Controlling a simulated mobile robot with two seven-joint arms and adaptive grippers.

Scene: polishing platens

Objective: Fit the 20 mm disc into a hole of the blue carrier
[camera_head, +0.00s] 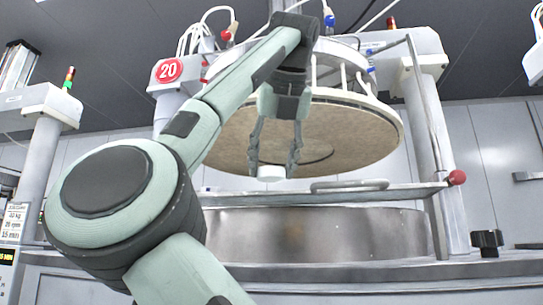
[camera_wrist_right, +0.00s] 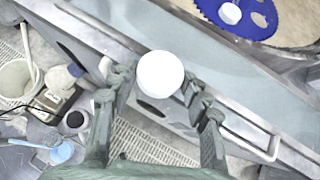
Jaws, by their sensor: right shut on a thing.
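My right gripper (camera_head: 272,168) is shut on a white round disc (camera_head: 271,173), which sits between its two fingertips in front of the large round upper plate. In the right wrist view the disc (camera_wrist_right: 160,74) shows from above between the fingers of the right gripper (camera_wrist_right: 158,92). The blue carrier (camera_wrist_right: 244,29) lies at the top right of that view, cut off by the frame edge, apart from the held disc. Another white disc (camera_wrist_right: 230,13) shows within the carrier, and other openings in it look empty. The carrier does not show in the head view. My left gripper is not in view.
The machine's upper plate (camera_head: 360,135) hangs above a steel basin (camera_head: 320,235). A rail with a red knob (camera_head: 456,177) crosses in front. In the wrist view, a bucket (camera_wrist_right: 14,78) and small containers stand at the left, beside a grating.

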